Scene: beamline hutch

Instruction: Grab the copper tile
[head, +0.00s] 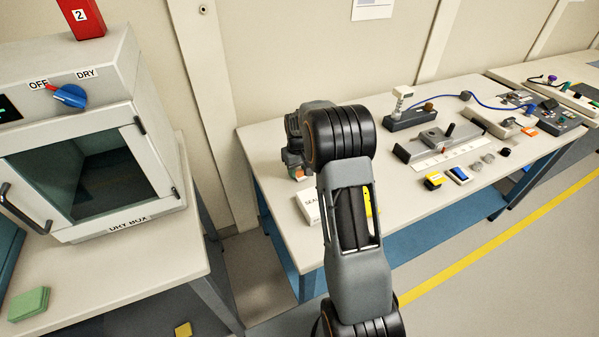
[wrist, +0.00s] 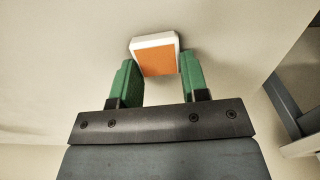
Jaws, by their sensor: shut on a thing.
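The copper tile (wrist: 158,60) has an orange-copper face and a pale rim. In the wrist view it sits between the two green fingers of my gripper (wrist: 161,80), which is shut on it near the fingertips. In the head view a small orange patch of the tile (head: 298,173) shows below my gripper (head: 296,165), by the near left part of the long bench. My arm hides much of the gripper there. I cannot tell whether the tile touches the bench top.
The long bench (head: 270,150) holds a white box (head: 309,207) marked "SEA", partly behind my arm, and several devices and small blocks on the right. A dry box (head: 150,190) with a glass front stands at left, with green pads (head: 29,304) before it.

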